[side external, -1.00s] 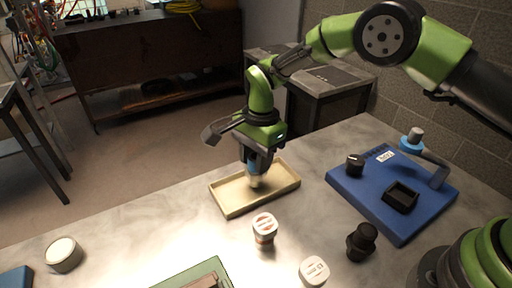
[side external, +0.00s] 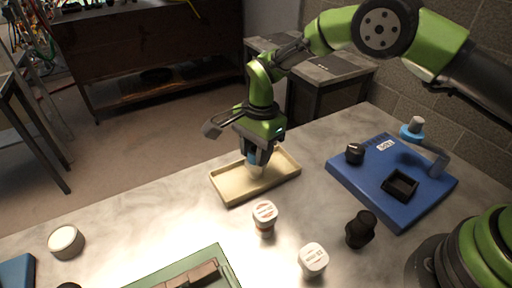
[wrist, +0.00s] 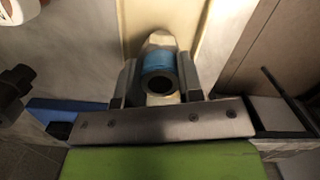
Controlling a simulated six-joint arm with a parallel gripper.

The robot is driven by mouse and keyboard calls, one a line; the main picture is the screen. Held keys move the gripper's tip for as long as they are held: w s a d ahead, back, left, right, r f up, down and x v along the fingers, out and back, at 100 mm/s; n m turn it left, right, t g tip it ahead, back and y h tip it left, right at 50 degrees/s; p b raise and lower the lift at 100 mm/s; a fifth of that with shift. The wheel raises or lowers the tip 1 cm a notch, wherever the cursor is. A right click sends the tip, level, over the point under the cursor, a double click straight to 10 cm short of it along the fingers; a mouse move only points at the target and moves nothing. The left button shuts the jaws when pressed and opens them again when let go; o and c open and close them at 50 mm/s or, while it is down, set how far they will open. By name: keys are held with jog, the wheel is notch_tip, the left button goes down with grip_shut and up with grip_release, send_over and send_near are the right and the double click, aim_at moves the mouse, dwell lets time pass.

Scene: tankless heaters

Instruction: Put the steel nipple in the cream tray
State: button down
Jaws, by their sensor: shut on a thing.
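The steel nipple (wrist: 160,65) is a short hollow tube with a blue band and a dark open end facing the wrist camera. My gripper (wrist: 160,84) is shut on it, with one finger on each side. In the side external view my gripper (side external: 260,152) points down over the cream tray (side external: 228,194), and the nipple's pale lower end shows inside the tray's outline. I cannot tell whether that end touches the tray floor. The tray is shallow and rectangular, with a low rim, and looks otherwise empty. It also shows behind the nipple in the wrist view (wrist: 205,30).
Two white-capped containers (side external: 265,218) (side external: 313,260) and a black fitting (side external: 361,229) stand in front of the tray. A blue board (side external: 405,212) with fittings lies at right. A green tray (side external: 215,257) is at the front, and a round white-topped piece (side external: 66,241) at left.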

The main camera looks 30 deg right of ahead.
jog(key=shift+f, duration=0.2)
jog(key=c, duration=0.7)
grip_release()
jog(key=shift+r, duration=0.1)
jog(key=r, duration=0.6)
jog(key=d+r, duration=0.1)
jog(key=r, duration=0.2)
jog(key=shift+w, duration=0.1)
jog(key=shift+d+r, duration=0.15)
jog(key=shift+r, duration=0.65)
jog(key=s+d+r+n+t+y, duration=0.1)
jog(key=s+d+r+n+t, duration=0.15)
jog(key=s+r, duration=0.35)
jog(key=s+d+r+n+t, duration=0.1)
jog(key=s+d+r+n, duration=0.25)
jog(key=r, duration=0.55)
jog(key=s+d+n+t, duration=0.1)
jog(key=s, duration=0.4)
jog(key=s+d+n+t, duration=0.1)
jog(key=s+d+n, duration=0.1)
jog(key=s, duration=0.3)
jog(key=s+d+n+t, duration=0.1)
jog(key=s+d+t, duration=0.1)
jog(key=s, duration=0.3)
jog(key=shift+s+r, duration=0.15)
jog(key=shift+r, duration=0.25)
